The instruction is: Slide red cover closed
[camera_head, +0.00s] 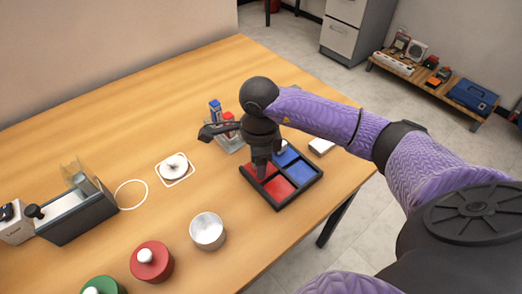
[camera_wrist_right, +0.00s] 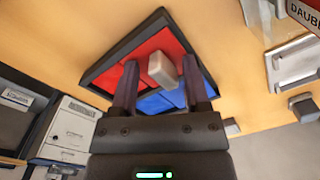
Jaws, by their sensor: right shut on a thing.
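A black-framed tray (camera_head: 277,207) with red and blue panels sits near the right edge of the table. The red cover (camera_head: 278,188) is on its left half and the blue panels (camera_head: 301,173) are on its right half. The red also shows in the right wrist view (camera_wrist_right: 168,42). My right gripper (camera_head: 262,172) points down over the red side. In the wrist view its two fingers (camera_wrist_right: 160,82) are on either side of a pale block-like knob (camera_wrist_right: 162,68), which they hold. The gripper partly hides the red side. My left gripper is not in view.
A metal cup (camera_head: 207,231), a red round container (camera_head: 151,262) and a green one (camera_head: 103,286) stand at the front. A holder of blue and red bottles (camera_head: 226,130) stands just behind the tray.

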